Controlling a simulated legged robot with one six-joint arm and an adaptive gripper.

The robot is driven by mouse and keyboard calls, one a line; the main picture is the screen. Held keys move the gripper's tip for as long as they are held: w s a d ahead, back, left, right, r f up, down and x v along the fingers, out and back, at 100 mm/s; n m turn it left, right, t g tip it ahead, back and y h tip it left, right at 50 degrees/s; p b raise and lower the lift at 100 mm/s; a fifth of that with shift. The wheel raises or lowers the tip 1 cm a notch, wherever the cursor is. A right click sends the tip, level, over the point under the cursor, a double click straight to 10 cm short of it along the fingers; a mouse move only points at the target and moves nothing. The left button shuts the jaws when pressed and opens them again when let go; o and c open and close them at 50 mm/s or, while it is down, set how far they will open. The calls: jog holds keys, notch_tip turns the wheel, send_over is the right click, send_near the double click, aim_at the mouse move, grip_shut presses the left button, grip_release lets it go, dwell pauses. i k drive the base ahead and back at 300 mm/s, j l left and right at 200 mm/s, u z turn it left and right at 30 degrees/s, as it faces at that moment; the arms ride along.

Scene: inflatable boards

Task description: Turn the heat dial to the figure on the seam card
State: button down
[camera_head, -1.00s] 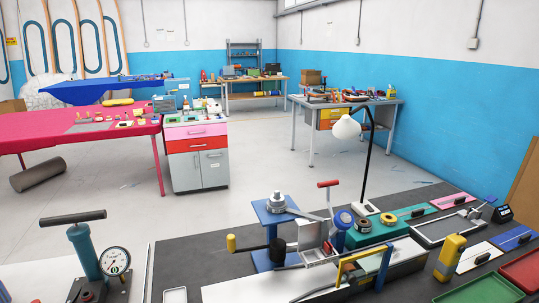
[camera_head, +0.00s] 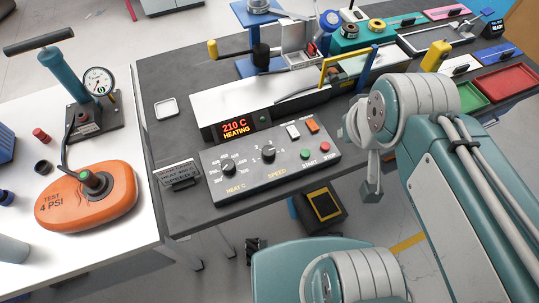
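The heat dial (camera_head: 228,168) is a black knob on the left of a dark control panel (camera_head: 300,180), above the label "HEAT C". Its scale figures and pointer are too small to read surely. The seam card (camera_head: 177,174) stands tilted just left of the panel; its lettering is too small to read surely. The red display (camera_head: 236,127) behind the dial reads "210 C HEATING". What looks like my gripper (camera_head: 371,190) hangs below my arm's bend, right of the panel and apart from the dial. Its fingers cannot be made out.
A speed dial (camera_head: 268,151) sits right of the heat dial. White and orange rockers and green START and red STOP buttons (camera_head: 325,147) are further right. An orange inflatable (camera_head: 85,197) and a gauge pump (camera_head: 98,82) are on the white table at left. Space above the panel is clear.

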aim_at(228, 167)
jog(key=k+u, duration=0.2)
jog(key=u, duration=0.25)
jog(key=i+l+u, duration=0.1)
jog(key=u, duration=1.05)
